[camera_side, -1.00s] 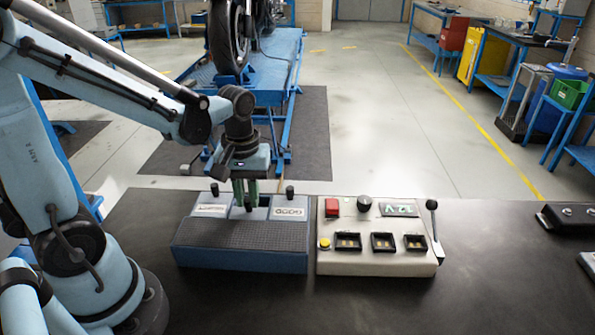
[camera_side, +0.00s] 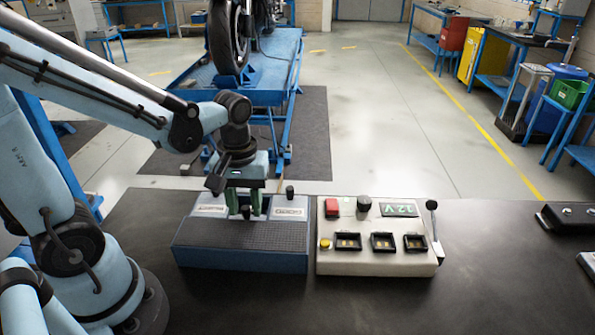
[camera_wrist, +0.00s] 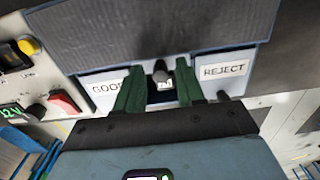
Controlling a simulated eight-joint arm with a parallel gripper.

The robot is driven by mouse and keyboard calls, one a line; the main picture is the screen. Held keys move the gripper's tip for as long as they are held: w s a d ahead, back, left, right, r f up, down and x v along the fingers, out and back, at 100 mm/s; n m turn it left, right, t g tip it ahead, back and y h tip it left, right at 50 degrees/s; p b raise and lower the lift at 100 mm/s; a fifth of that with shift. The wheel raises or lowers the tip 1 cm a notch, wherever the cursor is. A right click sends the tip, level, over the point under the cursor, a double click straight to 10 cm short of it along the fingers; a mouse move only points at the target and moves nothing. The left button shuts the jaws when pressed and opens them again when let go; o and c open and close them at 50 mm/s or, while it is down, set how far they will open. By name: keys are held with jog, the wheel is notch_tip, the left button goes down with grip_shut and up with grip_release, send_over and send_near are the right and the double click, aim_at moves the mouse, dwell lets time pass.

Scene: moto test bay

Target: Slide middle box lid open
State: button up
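The blue box (camera_side: 240,262) stands on the dark bench with several lids in a row. The left lid (camera_side: 207,210) is marked REJECT and the right lid (camera_side: 289,213) GOOD, as the wrist view reads. The middle lid is mostly hidden by my gripper. Its dark knob (camera_side: 245,212) sits nearer the textured front panel than the knobs of the outer lids. My gripper (camera_side: 244,206) points down with its green fingers apart, one on each side of this knob. The wrist view shows the middle knob (camera_wrist: 160,72) between the fingers with gaps on both sides.
A beige control panel (camera_side: 350,265) with a red button, dark dial, lit display, several small switches and a side lever stands close to the box's right. Dark bench in front of both is clear. More devices (camera_side: 568,216) lie at the far right.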

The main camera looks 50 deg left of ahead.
aim_at(247, 209)
jog(key=shift+r, duration=3.55)
jog(key=shift+d+m+t, duration=0.25)
jog(key=shift+m+t, duration=0.65)
jog(key=shift+m, duration=0.2)
jog(key=m+t, duration=0.1)
jog(key=m, duration=0.1)
jog(key=w+d+m+t, duration=0.1)
jog(key=m+t, duration=0.3)
jog(key=shift+w+d+r+m, duration=0.25)
jog(key=shift+r+m, duration=0.05)
jog(key=shift+m, duration=0.1)
